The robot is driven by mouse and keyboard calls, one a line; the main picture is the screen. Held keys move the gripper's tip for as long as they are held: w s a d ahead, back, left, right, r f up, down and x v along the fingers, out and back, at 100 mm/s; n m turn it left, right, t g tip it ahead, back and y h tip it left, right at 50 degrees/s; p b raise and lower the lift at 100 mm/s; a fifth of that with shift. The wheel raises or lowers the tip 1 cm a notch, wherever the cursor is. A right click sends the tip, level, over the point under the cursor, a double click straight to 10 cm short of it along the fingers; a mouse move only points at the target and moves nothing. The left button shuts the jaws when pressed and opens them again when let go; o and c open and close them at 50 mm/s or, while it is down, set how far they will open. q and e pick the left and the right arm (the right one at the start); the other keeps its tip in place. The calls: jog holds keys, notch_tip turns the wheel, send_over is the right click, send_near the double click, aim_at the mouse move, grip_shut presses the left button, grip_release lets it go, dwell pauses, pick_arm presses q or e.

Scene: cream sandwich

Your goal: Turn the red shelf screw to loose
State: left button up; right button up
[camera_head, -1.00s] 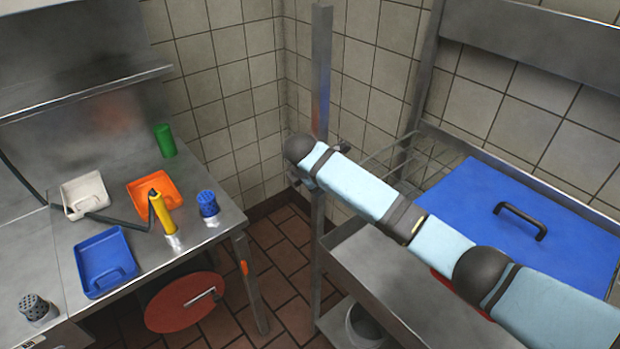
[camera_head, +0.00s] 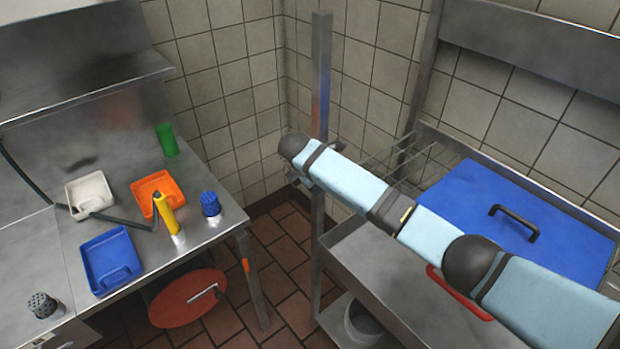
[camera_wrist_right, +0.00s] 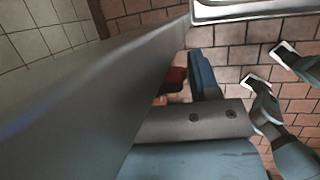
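A small red part (camera_wrist_right: 176,78), which may be the red shelf screw, shows in the right wrist view between a large grey metal surface and my right gripper. It is mostly hidden, so its setting cannot be read. My right gripper (camera_wrist_right: 189,77) is close beside it. One blue-grey finger shows; the other is hidden, and I cannot tell whether it grips the red part. In the head view my right arm reaches across to the metal shelf post (camera_head: 321,80), and its far end hides the hand.
The metal shelf (camera_head: 350,250) lies under my right arm, with a red handle (camera_head: 458,294) partly covered by it. A blue lid (camera_head: 560,235) is at right. The left steel table (camera_head: 215,235) holds trays, a yellow tool and cups. Tiled floor shows between.

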jog(key=shift+o, duration=1.3)
jog(key=b+v, duration=0.1)
jog(key=v, duration=1.2)
jog(key=shift+r, duration=0.35)
jog(key=shift+s+a, duration=0.1)
